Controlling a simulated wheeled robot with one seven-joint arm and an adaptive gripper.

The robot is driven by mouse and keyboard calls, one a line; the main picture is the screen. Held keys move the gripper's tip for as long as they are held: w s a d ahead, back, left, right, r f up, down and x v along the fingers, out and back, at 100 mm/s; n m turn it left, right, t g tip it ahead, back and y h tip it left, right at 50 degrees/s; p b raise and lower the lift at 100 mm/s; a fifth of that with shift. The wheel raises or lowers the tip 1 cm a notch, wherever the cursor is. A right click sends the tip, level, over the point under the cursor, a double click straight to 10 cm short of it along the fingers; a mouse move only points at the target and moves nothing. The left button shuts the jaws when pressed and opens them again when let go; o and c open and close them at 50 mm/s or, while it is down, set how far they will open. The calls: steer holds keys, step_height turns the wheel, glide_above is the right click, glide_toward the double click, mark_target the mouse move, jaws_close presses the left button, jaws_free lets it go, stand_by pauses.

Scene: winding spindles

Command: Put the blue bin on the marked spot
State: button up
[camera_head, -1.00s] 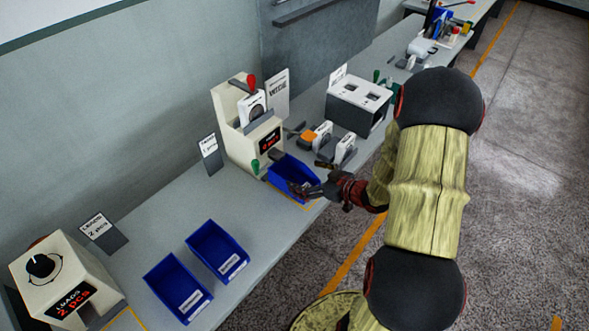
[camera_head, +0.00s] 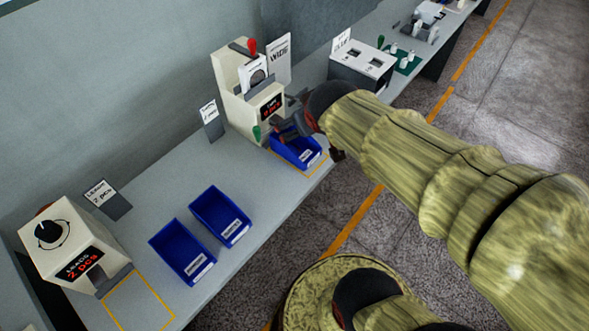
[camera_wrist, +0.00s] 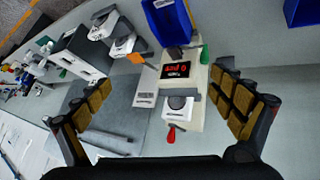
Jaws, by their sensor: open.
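One blue bin (camera_head: 312,156) with a white label sits in front of the cream machine with the red-knobbed lever, on a yellow-outlined spot (camera_head: 319,168) near the table edge. It also shows at the top of the wrist view (camera_wrist: 165,22). My gripper (camera_head: 288,124) is open, apart from the bin and just above its back part, close to the machine, partly covering both. Two more blue bins, a left one (camera_head: 182,252) and a right one (camera_head: 221,215), stand side by side mid-table. Another yellow outline (camera_head: 160,297) lies empty before the leads machine (camera_head: 68,248).
The cream lever machine (camera_head: 239,80) stands right behind my gripper. A white box (camera_head: 360,70) is farther along the table. Small sign stands (camera_head: 108,199) line the wall side. Table surface between the bins and the lever machine is clear.

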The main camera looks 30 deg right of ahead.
steer(key=s+a+r+g+y, duration=0.1)
steer(key=s+a+g+y, duration=0.1)
steer(key=s+a, duration=0.9)
steer(key=shift+s+r+y, duration=0.4)
steer(key=shift+s+y, duration=0.1)
steer(key=shift+s, duration=0.3)
